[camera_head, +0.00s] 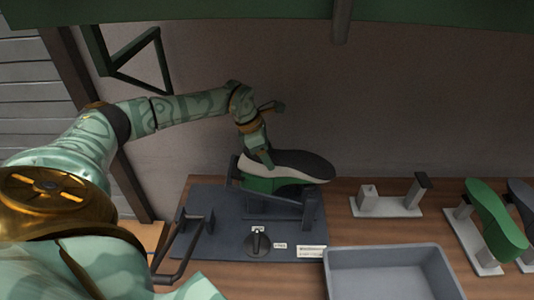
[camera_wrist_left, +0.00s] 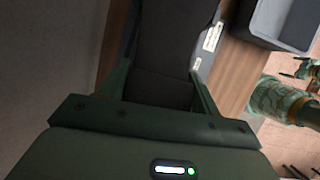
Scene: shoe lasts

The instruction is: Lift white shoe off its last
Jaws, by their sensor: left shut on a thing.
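The white shoe (camera_head: 295,167) lies sole up over a green last (camera_head: 265,185), its dark sole on top and its pale side below. The last is on a dark jack stand (camera_head: 308,208). My left gripper (camera_head: 260,162) comes down from above and is shut on the shoe near its left end. In the left wrist view, my left gripper (camera_wrist_left: 163,58) has its two fingers either side of the dark sole (camera_wrist_left: 165,78). Its fingertips are partly hidden. My right gripper (camera_wrist_left: 308,69) shows small at the right edge of the wrist view, apart from the shoe; its jaw opening is unclear.
A grey bin (camera_head: 335,275) stands in front on the right. A grey stand with two posts (camera_head: 385,207) is right of the shoe. Beyond it are a green last (camera_head: 492,222) and a dark one (camera_head: 522,205). A dark bar handle (camera_head: 185,250) sticks out at front left. A wall rises behind.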

